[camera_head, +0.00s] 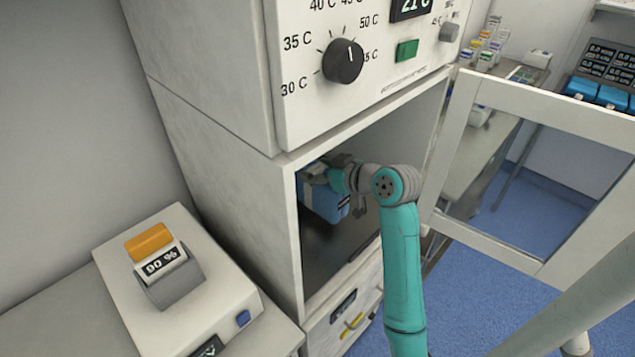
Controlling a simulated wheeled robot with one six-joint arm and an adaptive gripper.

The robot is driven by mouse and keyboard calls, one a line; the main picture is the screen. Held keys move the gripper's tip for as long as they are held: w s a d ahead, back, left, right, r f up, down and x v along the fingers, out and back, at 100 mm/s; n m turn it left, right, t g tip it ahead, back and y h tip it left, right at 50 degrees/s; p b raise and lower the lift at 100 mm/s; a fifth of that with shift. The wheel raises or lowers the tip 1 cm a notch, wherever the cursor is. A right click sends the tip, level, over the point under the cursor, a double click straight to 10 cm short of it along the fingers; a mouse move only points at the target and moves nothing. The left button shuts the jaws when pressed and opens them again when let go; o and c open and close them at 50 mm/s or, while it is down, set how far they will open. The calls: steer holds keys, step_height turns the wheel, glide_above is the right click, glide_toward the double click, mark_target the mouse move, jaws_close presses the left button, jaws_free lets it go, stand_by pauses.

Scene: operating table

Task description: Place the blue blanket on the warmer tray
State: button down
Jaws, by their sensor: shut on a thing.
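The blue blanket (322,200) is a folded bundle inside the open compartment of the white warmer cabinet (225,185). My gripper (318,174) is shut on the blanket at its upper part, and the arm reaches in through the front opening. The dark warmer tray (335,250) forms the compartment floor below the blanket. I cannot tell whether the blanket's underside touches the tray. Part of the blanket is hidden by the gripper and the left edge of the opening.
The glazed warmer door (480,100) stands open to the right. The control panel with a black knob (343,61) is above the opening. A white device (160,290) with a 90 % display stands at lower left. A drawer with a yellow handle (352,325) is below.

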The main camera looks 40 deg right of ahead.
steer(key=shift+f, duration=1.8)
steer(key=shift+f, duration=0.1)
steer(key=shift+c, duration=1.2)
jaws_free()
steer(key=shift+s, duration=0.2)
steer(key=v, duration=1.1)
steer(key=shift+s+r, duration=0.3)
steer(key=shift+r, duration=0.05)
